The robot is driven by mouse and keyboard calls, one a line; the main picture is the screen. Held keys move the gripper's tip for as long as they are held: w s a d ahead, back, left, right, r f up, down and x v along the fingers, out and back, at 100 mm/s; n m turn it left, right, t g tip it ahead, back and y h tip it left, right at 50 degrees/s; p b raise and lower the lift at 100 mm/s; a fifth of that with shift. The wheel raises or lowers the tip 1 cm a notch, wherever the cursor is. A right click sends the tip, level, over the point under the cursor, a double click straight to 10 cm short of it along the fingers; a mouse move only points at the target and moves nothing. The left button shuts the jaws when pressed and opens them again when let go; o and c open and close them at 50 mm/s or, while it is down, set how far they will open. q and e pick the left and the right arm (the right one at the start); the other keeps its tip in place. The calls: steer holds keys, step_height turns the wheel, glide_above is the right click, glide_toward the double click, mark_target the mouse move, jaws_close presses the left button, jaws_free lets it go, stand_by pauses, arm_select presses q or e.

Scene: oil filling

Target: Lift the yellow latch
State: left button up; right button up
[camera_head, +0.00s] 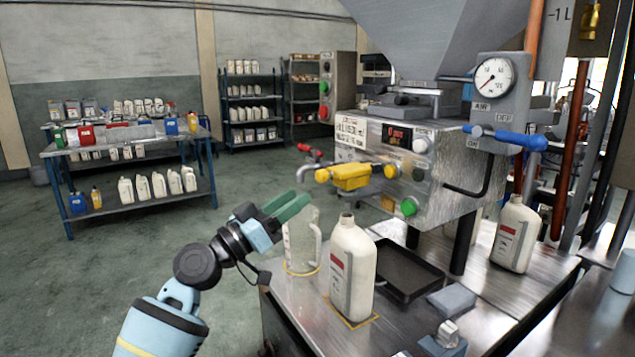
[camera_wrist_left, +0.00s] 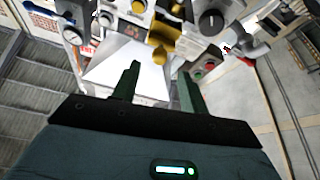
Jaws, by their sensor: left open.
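In the left wrist view a yellow part (camera_wrist_left: 161,42) shows near the top centre, beyond the fingertips. My left gripper (camera_head: 292,206) has green fingers and is open. It is below and left of the latch in the picture, apart from it, near a translucent jug (camera_head: 301,243). In the left wrist view my left gripper (camera_wrist_left: 158,88) has its two fingers apart with nothing between them. My right gripper does not show clearly.
A white bottle (camera_head: 352,270) stands on the metal table beside a black tray (camera_head: 408,270). Another white bottle (camera_head: 515,235) stands at the right. A blue-handled valve (camera_head: 507,137) sticks out above. Shelves with bottles (camera_head: 135,150) stand at the back left, with open floor before them.

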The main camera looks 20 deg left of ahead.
mark_target(346, 175)
arm_select(q)
steer(key=p+x, duration=0.1)
steer(key=x, duration=0.6)
steer(key=shift+w+d, duration=0.1)
steer(key=shift+w, duration=0.05)
steer(key=shift+c, duration=0.2)
jaws_close()
